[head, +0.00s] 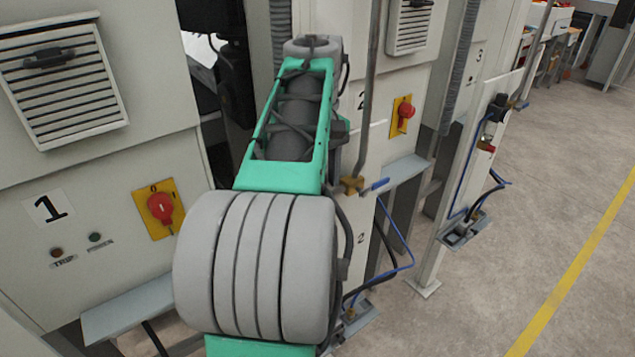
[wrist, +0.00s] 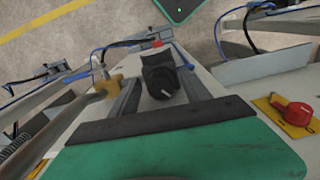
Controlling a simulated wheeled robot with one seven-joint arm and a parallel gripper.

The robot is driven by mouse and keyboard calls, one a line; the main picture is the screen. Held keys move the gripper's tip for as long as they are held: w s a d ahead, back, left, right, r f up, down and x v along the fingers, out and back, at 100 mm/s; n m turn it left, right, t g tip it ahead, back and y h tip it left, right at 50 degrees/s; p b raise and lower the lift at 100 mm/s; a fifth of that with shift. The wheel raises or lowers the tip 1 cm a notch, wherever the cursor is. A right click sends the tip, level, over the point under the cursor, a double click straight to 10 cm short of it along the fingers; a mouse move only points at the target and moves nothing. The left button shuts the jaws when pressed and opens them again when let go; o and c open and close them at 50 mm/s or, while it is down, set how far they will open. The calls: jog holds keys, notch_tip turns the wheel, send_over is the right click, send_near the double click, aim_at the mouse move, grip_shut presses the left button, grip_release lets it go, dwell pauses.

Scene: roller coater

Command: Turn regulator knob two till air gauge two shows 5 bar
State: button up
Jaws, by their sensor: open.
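A black regulator knob (wrist: 160,76) with a white pointer mark shows in the middle of the wrist view. My gripper (wrist: 154,72) is open, with its grey fingers on either side of the knob. I cannot tell whether they touch it. The green palm and its dark bar fill the lower part of the wrist view. In the head view my arm covers the middle, and my gripper and this knob are hidden behind it. No gauge face can be read in either view, so the pressure does not show.
A brass valve (wrist: 108,82) on a pipe is left of the knob; it shows in the head view (head: 351,185) with a blue lever. A red rotary switch (wrist: 297,113) is to the right. Another regulator unit (head: 492,118) stands farther right. Open floor (head: 500,250) lies at right.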

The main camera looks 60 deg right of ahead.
grip_shut()
dwell(0.7)
